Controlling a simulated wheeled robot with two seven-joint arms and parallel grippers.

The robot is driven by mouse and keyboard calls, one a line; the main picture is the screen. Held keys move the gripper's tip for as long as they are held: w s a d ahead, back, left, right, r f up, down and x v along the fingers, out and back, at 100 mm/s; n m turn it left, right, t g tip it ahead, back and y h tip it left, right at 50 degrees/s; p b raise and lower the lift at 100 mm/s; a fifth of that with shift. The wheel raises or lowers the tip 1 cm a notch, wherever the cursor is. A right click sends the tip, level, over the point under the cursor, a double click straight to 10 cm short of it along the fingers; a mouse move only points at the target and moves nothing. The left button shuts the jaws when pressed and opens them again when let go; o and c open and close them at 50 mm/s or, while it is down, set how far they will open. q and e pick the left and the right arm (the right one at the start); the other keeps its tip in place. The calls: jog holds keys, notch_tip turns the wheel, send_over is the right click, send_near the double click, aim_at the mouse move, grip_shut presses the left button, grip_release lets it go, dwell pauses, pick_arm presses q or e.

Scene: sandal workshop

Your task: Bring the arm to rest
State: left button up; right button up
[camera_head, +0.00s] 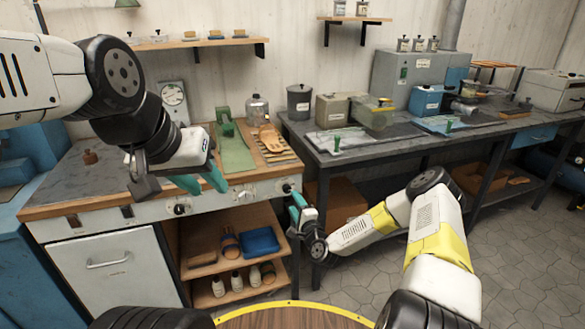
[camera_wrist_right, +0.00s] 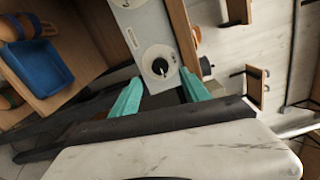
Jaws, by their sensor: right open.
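My left arm reaches in from the left in the head view. Its gripper (camera_head: 202,181) hangs over the front of the left workbench (camera_head: 95,180), its teal fingers apart with nothing seen between them. My right arm, white and yellow, comes in from the lower right. Its gripper (camera_head: 297,207) is beside the right front corner of that bench, near the open shelves. In the right wrist view the teal fingers of the right gripper (camera_wrist_right: 162,92) are apart and empty, with the bench's front panel and a black knob (camera_wrist_right: 160,67) beyond them.
A blue tray (camera_head: 260,241) and white bottles (camera_head: 237,281) sit on the shelves under the left bench. A green mat (camera_head: 234,155) and a sandal (camera_head: 271,138) lie on top. The dark right bench (camera_head: 400,146) holds boxes and jars. Open tiled floor (camera_head: 520,240) lies at right.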

jog(key=s+d+r+n+g+h, duration=0.1)
jog(key=s+d+r+n+g, duration=0.15)
jog(key=r+n, duration=0.4)
jog(key=s+d+r+n+g+h, duration=0.1)
jog(key=s+d+r+n+g, duration=0.2)
jog(key=r, duration=0.7)
jog(key=s+d+r+n+g+h, duration=0.1)
jog(key=s+d+r+n+g, duration=0.15)
jog(key=s+r+n, duration=0.4)
jog(key=s+d+r+g, duration=0.1)
jog(key=s+r, duration=0.3)
jog(key=s, duration=0.5)
jog(key=s+d+r+g, duration=0.1)
jog(key=s+r, duration=0.3)
jog(key=s, duration=0.5)
jog(key=s+d+r+g+h, duration=0.1)
jog(key=s+r, duration=0.3)
jog(key=s, duration=0.5)
jog(key=shift+s+d+r, duration=0.25)
jog(key=shift+d+r, duration=0.05)
jog(key=shift+r, duration=0.05)
